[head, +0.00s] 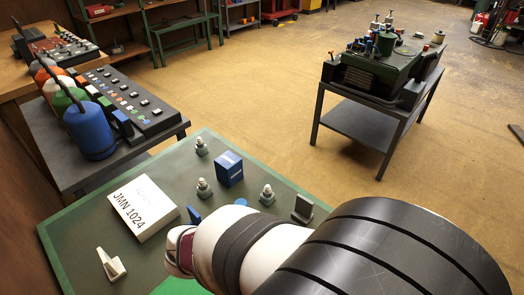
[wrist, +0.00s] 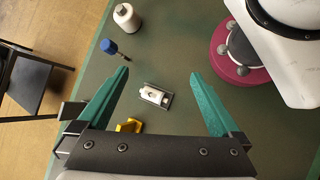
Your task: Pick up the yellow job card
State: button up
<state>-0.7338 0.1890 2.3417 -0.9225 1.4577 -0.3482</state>
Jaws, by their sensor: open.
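I see no flat yellow job card that I can be sure of in either view. In the wrist view a small yellow object (wrist: 128,125) lies on the green table top, partly hidden behind my gripper's body; I cannot tell whether it is a card. My gripper (wrist: 160,75) is open above the table, its two teal fingers wide apart with nothing held. A small white and grey fitting (wrist: 155,95) lies on the table between the fingers in the picture. In the head view my arm covers the lower right, and the gripper is hidden.
A blue-capped item (wrist: 110,47) and a white bottle-like item (wrist: 126,16) stand near the table edge. The head view shows a green bench (head: 75,245) with a white JMN 1024 block (head: 143,208), a blue box (head: 229,168) and several bolts. Open floor lies beyond.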

jog(key=w+a+f+n+t, duration=0.2)
jog(key=a+f+n+t, duration=0.1)
jog(key=a+n+t, duration=0.4)
jog(key=w+a+f+n+t, duration=0.35)
jog(key=a+n, duration=0.25)
jog(key=n, duration=0.3)
jog(key=shift+h, duration=0.4)
jog(key=x, duration=0.9)
jog(key=shift+s+d+f, duration=0.1)
jog(key=shift+d+f, duration=0.15)
jog(key=shift+f, duration=0.1)
jog(key=x, duration=0.5)
jog(key=shift+w+d+f, duration=0.1)
jog(key=shift+w+f, duration=0.1)
jog(key=shift+w, duration=0.2)
jog(key=c, duration=1.4)
